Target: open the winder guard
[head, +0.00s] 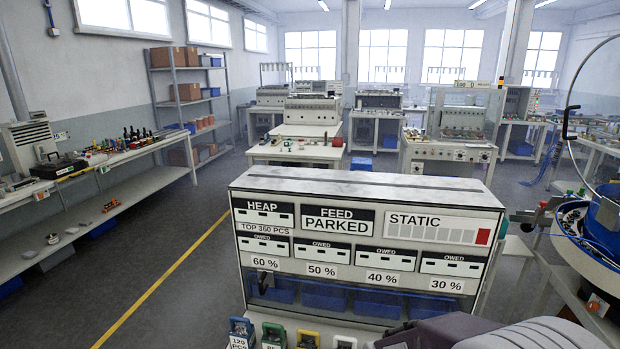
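No part in view is clearly marked as the winder guard. A machine with a clear, framed enclosure (427,126) stands beyond the front cabinet, right of centre; I cannot tell whether it is the winder. The near grey cabinet (365,228) has a see-through lower front with a black hook-shaped part (262,281) at its left. My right arm comes in at the bottom right, and its dark end (396,329) is low in front of the cabinet. Its fingers are too unclear to tell open from shut. My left gripper is out of view.
Blue bins (323,297) sit inside the cabinet's lower front. Small coloured holders (274,335) stand before it. A round blue-rimmed feeder (592,240) is at the right. A long bench (110,158) runs along the left wall. The floor between (150,245) is clear.

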